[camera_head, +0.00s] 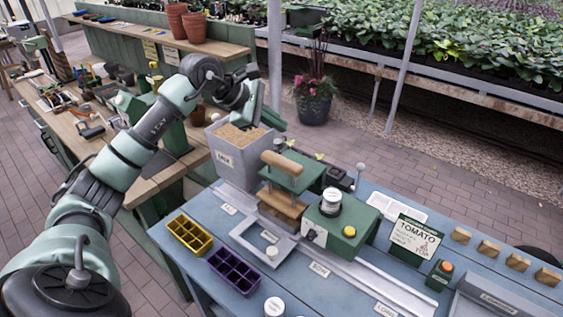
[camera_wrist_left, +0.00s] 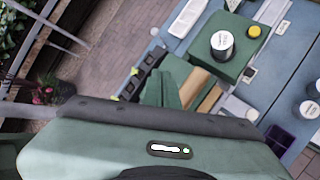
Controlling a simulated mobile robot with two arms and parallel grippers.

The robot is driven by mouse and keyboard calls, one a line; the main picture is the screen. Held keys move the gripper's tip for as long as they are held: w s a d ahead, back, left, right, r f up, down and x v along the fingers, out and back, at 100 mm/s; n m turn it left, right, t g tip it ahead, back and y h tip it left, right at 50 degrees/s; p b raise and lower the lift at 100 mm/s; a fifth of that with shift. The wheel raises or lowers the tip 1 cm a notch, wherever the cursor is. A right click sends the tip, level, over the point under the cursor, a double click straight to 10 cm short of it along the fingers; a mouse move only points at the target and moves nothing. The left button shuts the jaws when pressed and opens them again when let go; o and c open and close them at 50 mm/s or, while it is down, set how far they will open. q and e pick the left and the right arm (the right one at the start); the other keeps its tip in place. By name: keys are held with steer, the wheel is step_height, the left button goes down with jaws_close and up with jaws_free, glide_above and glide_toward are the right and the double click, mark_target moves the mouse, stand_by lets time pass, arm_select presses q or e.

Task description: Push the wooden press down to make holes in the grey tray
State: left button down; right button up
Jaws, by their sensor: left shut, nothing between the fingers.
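The wooden press stands on the blue bench in the head view, with a rounded wooden handle (camera_head: 282,162) on top and a wooden block (camera_head: 283,205) low between its uprights. Its wooden parts also show in the left wrist view (camera_wrist_left: 196,86). A grey tray cannot be made out clearly; a pale grey frame (camera_head: 246,247) lies in front of the press. My left gripper (camera_head: 272,117) is shut and empty, above and behind the press near the soil bin. Its fingertips are hard to separate from the background. My right gripper is not in view.
A grey bin of soil (camera_head: 238,160) stands left of the press. A green box (camera_head: 340,228) with a white-lidded jar stands right of it. Yellow (camera_head: 189,234) and purple (camera_head: 234,271) trays lie in front. A metal rail (camera_head: 370,283) runs to the right.

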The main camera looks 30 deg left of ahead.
arm_select(q)
steer(key=b, duration=0.4)
glide_above(277, 161)
step_height(277, 161, down, 6)
steer(key=shift+w+f, duration=0.15)
steer(key=shift+f, duration=0.05)
steer(key=shift+f+b, duration=0.45)
steer(key=shift+f, duration=0.05)
stand_by(0.7)
steer(key=shift+f, duration=0.1)
stand_by(0.4)
steer(key=shift+f+b, duration=0.25)
steer(key=shift+b, duration=0.2)
steer(key=shift+d+f+b, duration=0.1)
steer(key=shift+f+b, duration=1.55)
steer(key=shift+f, duration=0.3)
stand_by(1.3)
stand_by(0.3)
